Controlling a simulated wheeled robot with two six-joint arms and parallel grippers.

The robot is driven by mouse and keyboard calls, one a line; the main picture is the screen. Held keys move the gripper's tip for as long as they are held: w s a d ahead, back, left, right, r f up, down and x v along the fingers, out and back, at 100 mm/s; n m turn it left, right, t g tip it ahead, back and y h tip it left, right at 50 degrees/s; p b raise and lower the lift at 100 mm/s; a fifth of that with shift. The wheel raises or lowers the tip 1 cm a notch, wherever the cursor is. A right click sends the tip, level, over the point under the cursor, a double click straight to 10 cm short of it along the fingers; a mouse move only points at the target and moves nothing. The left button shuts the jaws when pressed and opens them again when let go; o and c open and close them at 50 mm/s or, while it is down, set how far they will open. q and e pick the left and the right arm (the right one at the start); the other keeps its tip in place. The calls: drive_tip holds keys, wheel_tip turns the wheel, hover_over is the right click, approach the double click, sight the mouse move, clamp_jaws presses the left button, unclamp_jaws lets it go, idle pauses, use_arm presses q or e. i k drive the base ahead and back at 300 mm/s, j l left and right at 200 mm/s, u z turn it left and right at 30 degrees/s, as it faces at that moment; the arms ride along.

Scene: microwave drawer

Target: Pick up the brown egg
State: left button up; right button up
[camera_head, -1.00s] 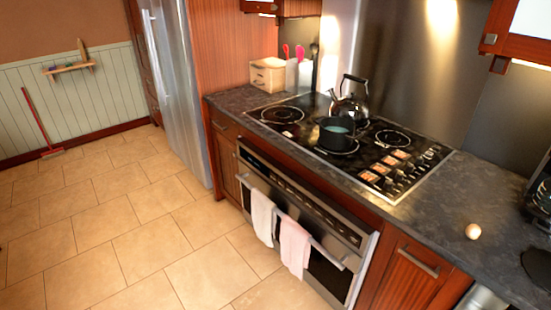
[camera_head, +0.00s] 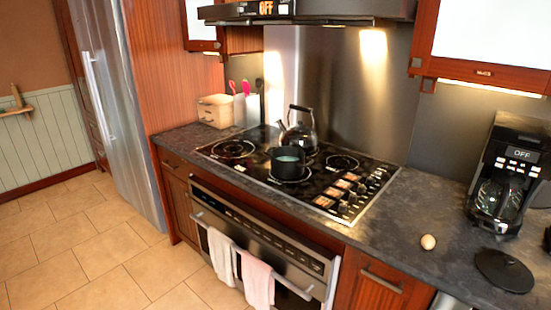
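The brown egg (camera_head: 428,242) is small, pale brown and rounded. It lies on the dark stone countertop (camera_head: 395,225), right of the stove and near the counter's front edge. Nothing covers it. Neither of my grippers shows in the head view, so their positions and states cannot be seen.
A black coffee maker (camera_head: 505,175) stands right of the egg, with a dark round disc (camera_head: 504,270) in front of it. The black stove (camera_head: 300,170) holds a pot (camera_head: 288,162) and a kettle (camera_head: 300,130). Towels (camera_head: 257,281) hang on the oven handle. Floor at left is clear.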

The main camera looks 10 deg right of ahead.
sight(428, 241)
drive_tip(key=z, duration=1.45)
